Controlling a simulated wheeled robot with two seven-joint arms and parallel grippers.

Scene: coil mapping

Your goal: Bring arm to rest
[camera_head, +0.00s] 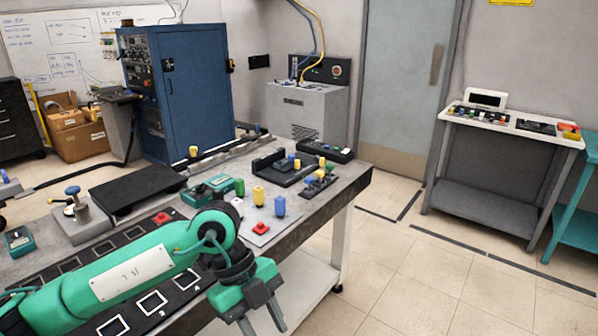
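My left arm (130,272) is green and reaches in from the left, over the front of the workbench (345,180). Its gripper (262,320) hangs past the bench's front edge, pointing down. The two dark fingers are apart, with nothing seen between them. My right gripper is not in view.
Behind my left wrist, a yellow coil (258,195), a blue coil (280,206), a green coil (239,187) and a red piece (260,228) stand on the bench. A black mat with white squares (152,302) lies partly under my arm. Open floor (420,270) lies right.

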